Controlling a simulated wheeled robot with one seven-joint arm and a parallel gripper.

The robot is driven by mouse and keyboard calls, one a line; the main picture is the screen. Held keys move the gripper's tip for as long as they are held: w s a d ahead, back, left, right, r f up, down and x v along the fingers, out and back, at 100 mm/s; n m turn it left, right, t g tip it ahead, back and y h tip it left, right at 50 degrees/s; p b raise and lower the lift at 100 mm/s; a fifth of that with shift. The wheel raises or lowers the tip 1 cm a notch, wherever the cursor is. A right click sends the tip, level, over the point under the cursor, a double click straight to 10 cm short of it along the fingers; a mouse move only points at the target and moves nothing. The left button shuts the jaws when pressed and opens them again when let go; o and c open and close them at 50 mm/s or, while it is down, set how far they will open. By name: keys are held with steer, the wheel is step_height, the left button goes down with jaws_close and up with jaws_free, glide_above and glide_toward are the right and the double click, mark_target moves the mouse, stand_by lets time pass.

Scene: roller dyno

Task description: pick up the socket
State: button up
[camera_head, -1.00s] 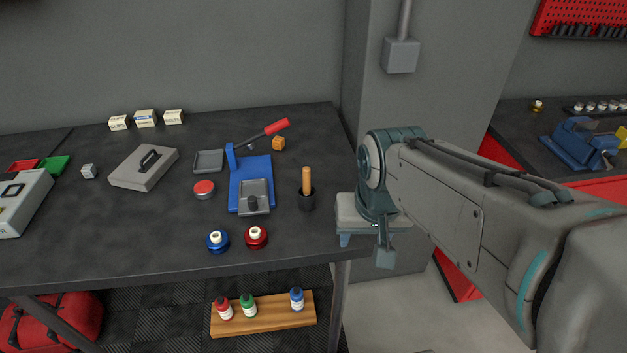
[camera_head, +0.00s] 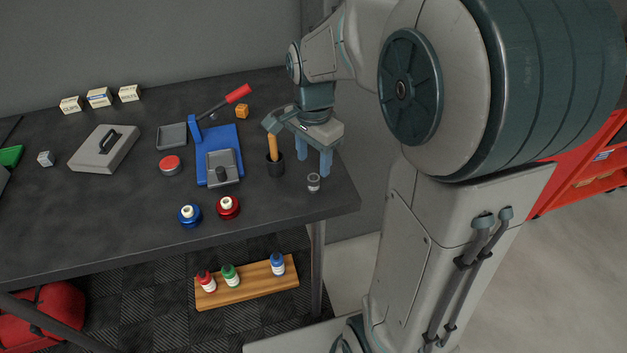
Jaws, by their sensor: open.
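A small silver cylinder, which looks like the socket (camera_head: 314,182), stands upright near the right front corner of the dark workbench. My gripper (camera_head: 313,165) points down just behind or above it in the picture. Its two blue-grey fingers are spread apart with nothing between them. The socket shows just below the fingertips and looks apart from them. The exact height of the fingers over the bench is hard to tell.
A blue press (camera_head: 224,140) with a red-tipped lever is further left. Red (camera_head: 228,208) and blue (camera_head: 189,216) round pieces sit near the front edge. The bench (camera_head: 335,198) ends just right of the socket.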

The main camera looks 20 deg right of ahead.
mark_target(313, 177)
steer(key=f, duration=0.7)
steer(key=shift+w+f, duration=0.15)
steer(key=shift+w, duration=0.05)
steer(key=c, duration=1.1)
